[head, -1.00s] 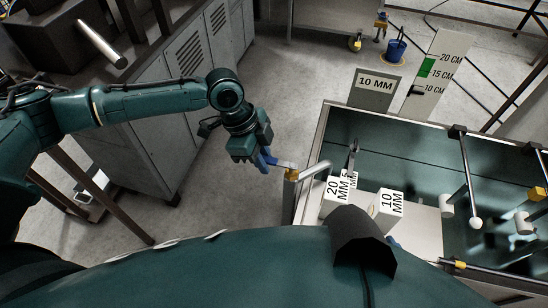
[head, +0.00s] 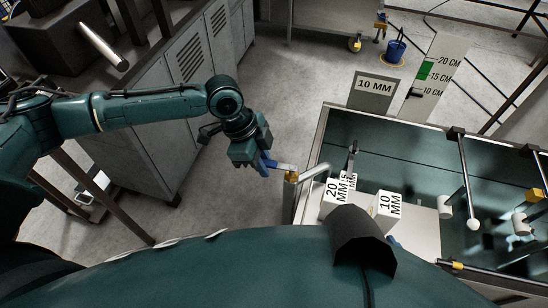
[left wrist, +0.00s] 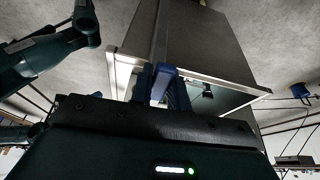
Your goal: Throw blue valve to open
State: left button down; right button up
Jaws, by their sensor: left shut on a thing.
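The blue valve handle (head: 272,164) sticks out to the left from a brass valve body (head: 291,176) on a pipe at the left end of the tank. My left gripper (head: 264,163) is shut on the blue handle, its fingers around the handle's outer end. In the left wrist view the blue handle (left wrist: 163,80) shows between the dark fingers, in front of the tank's wall. The handle's far part and the valve body are hidden there. My right gripper is not in view.
The tank (head: 420,140) stands at the right, with white blocks (head: 385,212) marked 10 MM and 20 MM at its near end. Grey cabinets (head: 180,120) stand at the left. A blue bucket (head: 396,51) is on the floor behind. The floor between is clear.

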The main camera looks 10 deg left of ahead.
pick_arm(q)
jog(key=shift+s+r+n+p, duration=0.15)
jog(key=shift+s+n+p, duration=0.3)
jog(key=shift+p, duration=0.3)
jog(key=shift+n+t, duration=0.25)
jog(key=shift+t, duration=0.05)
jog(key=s+n+p, duration=0.1)
jog(key=n+p, duration=0.1)
jog(key=p, duration=0.1)
jog(key=shift+d+t+p, duration=0.15)
jog(key=shift+t+p, duration=0.15)
